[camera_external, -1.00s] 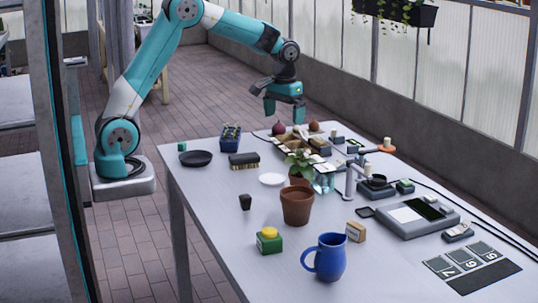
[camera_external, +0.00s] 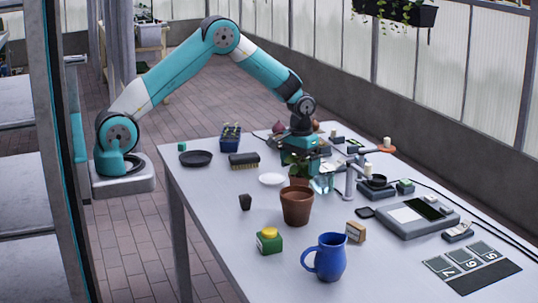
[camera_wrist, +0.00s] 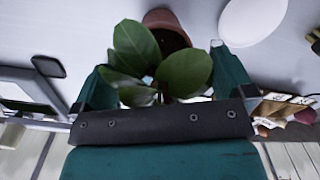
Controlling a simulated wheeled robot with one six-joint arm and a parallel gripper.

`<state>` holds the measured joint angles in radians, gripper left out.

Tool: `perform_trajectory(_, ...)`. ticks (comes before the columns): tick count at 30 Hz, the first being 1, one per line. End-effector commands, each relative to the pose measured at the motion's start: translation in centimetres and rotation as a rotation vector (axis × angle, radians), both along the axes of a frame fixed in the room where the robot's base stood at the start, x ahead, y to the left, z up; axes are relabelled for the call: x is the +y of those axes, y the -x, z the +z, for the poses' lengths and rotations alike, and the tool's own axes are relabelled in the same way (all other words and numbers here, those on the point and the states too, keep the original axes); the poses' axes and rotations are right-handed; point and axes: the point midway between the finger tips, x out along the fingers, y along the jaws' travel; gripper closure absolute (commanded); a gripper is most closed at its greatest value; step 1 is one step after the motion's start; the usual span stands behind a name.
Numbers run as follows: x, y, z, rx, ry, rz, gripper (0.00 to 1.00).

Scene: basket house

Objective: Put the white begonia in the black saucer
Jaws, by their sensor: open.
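The white begonia (camera_external: 294,164) is a leafy green plant in a small brown pot, standing on the table behind a larger terracotta pot. In the wrist view its broad leaves (camera_wrist: 182,75) show between the fingers, with a few pale bits among them. My gripper (camera_external: 302,153) is open, pointing down over the begonia. Its two fingers (camera_wrist: 163,85) stand on either side of the leaves. I cannot tell whether they touch them. The black saucer (camera_external: 196,158) lies empty at the table's far left; it is not in the wrist view.
The terracotta pot (camera_external: 297,206) stands close in front of the begonia. A white saucer (camera_external: 271,179) lies to its left, a brush (camera_external: 244,160) behind that. A glass jar (camera_external: 322,184) and grey stand (camera_external: 349,181) are close on the right.

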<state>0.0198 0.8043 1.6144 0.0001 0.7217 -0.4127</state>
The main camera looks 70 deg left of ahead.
Motion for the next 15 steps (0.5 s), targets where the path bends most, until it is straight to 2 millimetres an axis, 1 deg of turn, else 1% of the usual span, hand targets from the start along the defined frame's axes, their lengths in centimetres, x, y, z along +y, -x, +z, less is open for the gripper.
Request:
perform_trajectory(6, 0.1, 0.0, -3.2, 0.004, 0.0, 0.0, 0.0)
perform_trajectory(9, 0.1, 0.0, -4.4, 0.004, -0.001, 0.0, 0.0)
perform_trajectory(12, 0.1, -0.1, -4.9, 0.001, -0.001, 0.0, 0.0)
perform_trajectory(15, 0.1, -0.1, -5.0, 0.001, 0.0, 0.0, 0.0)
